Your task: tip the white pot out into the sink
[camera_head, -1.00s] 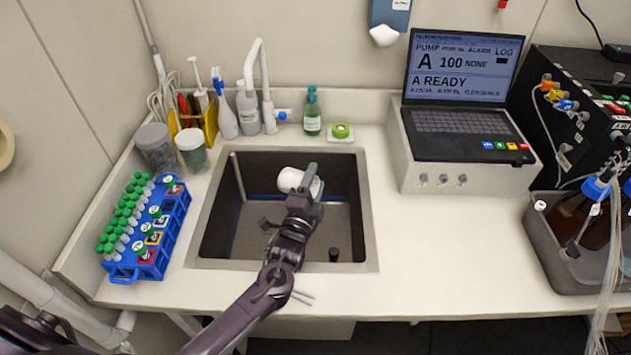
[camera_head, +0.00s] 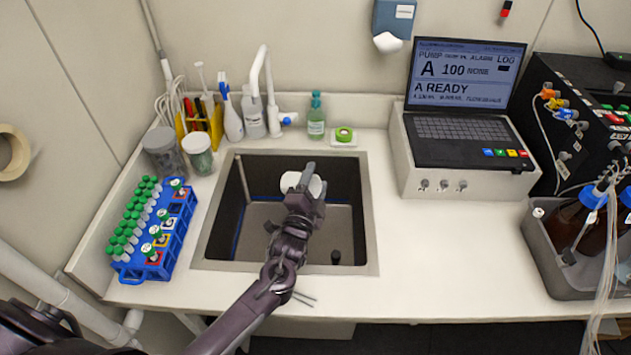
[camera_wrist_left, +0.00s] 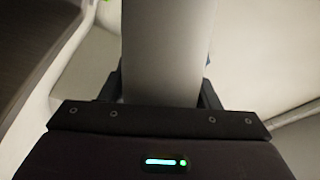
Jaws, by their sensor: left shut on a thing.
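The white pot (camera_head: 290,181) is over the sink (camera_head: 222,267), in the upper middle of its opening. My left gripper (camera_head: 308,180) is shut on the pot and hides much of it. The pot's mouth and contents are not visible, so I cannot tell how far it is tilted. In the left wrist view a pale grey surface, likely the pot (camera_wrist_left: 165,50), fills the space between the fingers. My right gripper is not in view.
A faucet (camera_head: 262,75) rises behind the sink, beside bottles and a yellow tool holder. A blue tube rack (camera_head: 165,255) stands left of the sink. A laptop (camera_head: 463,130) on a white box stands to the right.

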